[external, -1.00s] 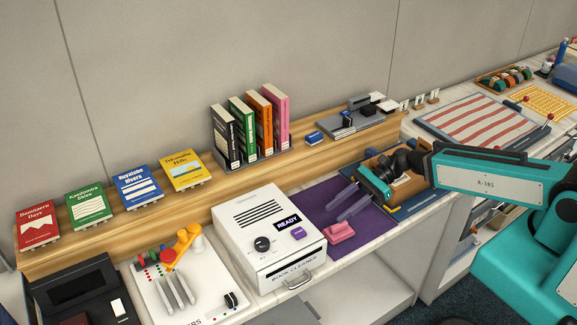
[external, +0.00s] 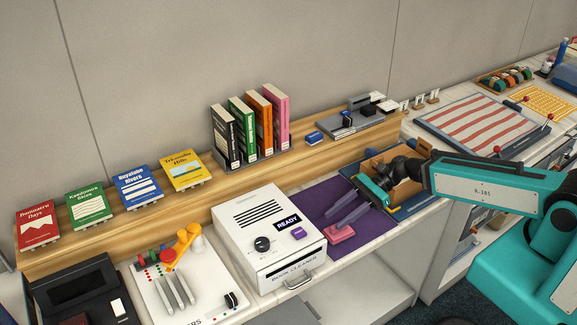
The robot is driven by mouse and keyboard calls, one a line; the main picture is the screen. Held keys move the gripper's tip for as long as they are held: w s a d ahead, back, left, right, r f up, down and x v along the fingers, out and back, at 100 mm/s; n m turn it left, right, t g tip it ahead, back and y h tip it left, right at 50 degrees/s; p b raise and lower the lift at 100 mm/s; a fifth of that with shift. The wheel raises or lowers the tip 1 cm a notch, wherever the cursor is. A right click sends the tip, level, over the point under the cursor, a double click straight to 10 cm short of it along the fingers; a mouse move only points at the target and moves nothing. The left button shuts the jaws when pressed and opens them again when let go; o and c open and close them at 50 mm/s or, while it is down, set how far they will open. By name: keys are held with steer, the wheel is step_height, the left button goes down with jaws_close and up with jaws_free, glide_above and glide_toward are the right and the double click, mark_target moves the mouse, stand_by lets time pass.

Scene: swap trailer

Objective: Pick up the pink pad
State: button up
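The pink pad (external: 340,235) lies on the purple mat (external: 318,205), just right of the white book cleaner box. My gripper (external: 341,218) reaches in from the right with its two grey fingers apart. The fingertips are just above and behind the pad, very close to its upper part. The near finger covers some of the pad's top. I cannot tell whether the fingers touch it. Nothing shows held between them.
The white book cleaner (external: 268,237) stands close left of the pad. Behind, a wooden shelf (external: 305,172) carries a rack of upright books (external: 250,125) and a small blue block (external: 314,138). The counter's front edge is near.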

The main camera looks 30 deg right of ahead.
mark_target(331, 227)
steer(key=shift+f+b, duration=1.65)
steer(key=shift+f, duration=0.2)
steer(key=shift+a, duration=0.9)
steer(key=shift+w+a+f+p, duration=0.1)
steer(key=shift+a+f+p, duration=0.25)
steer(key=shift+a+p, duration=0.2)
jaws_close()
